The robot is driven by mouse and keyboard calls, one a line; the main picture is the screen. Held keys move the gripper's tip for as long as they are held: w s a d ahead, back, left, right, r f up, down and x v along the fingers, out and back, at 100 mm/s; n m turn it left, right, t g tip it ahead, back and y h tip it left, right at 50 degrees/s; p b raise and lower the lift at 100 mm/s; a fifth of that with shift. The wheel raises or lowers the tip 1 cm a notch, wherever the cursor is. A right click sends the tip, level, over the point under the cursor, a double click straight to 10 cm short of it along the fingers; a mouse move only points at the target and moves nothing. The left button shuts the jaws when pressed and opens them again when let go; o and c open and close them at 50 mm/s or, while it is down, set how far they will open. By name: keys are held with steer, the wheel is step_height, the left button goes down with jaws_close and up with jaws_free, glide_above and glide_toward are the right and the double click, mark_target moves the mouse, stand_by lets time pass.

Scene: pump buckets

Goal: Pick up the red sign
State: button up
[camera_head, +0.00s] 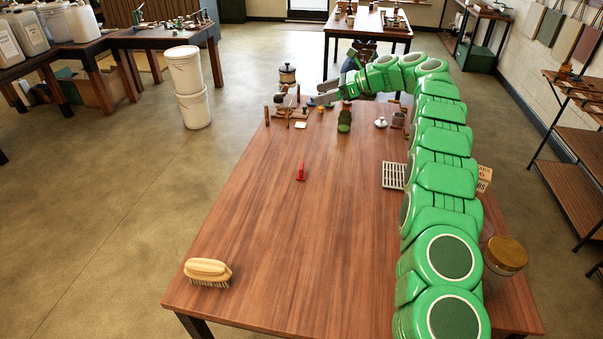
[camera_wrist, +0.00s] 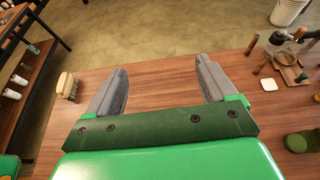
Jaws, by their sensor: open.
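A small red object, which looks like the red sign (camera_head: 300,171), is on the wooden table (camera_head: 270,230) near its middle in the head view. It is too small to make out its detail. My gripper (camera_head: 325,92) is over the far end of the table, beyond and slightly right of the red sign in the picture. In the wrist view my gripper (camera_wrist: 160,80) has its two grey fingers wide apart, with only bare table and floor between them. The red sign does not show in the wrist view.
A scrub brush (camera_head: 208,271) lies at the table's near left corner. Green item (camera_head: 344,120) and several small tools crowd the far end. A grate (camera_head: 393,175) and lidded jar (camera_head: 505,255) are at right. Stacked white buckets (camera_head: 186,85) stand on the floor. The table's middle is mostly clear.

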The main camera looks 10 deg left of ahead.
glide_toward(302, 168)
steer(key=a, duration=0.1)
steer(key=w+a+f, duration=0.1)
steer(key=shift+w+a+f, duration=0.2)
steer(key=shift+w+a, duration=0.1)
steer(key=shift+a, duration=0.05)
steer(key=shift+a+f, duration=0.35)
steer(key=shift+f, duration=0.05)
steer(key=shift+x, duration=3.55)
steer(key=shift+d+f, duration=0.1)
steer(key=shift+c, duration=0.4)
steer(key=c, duration=1)
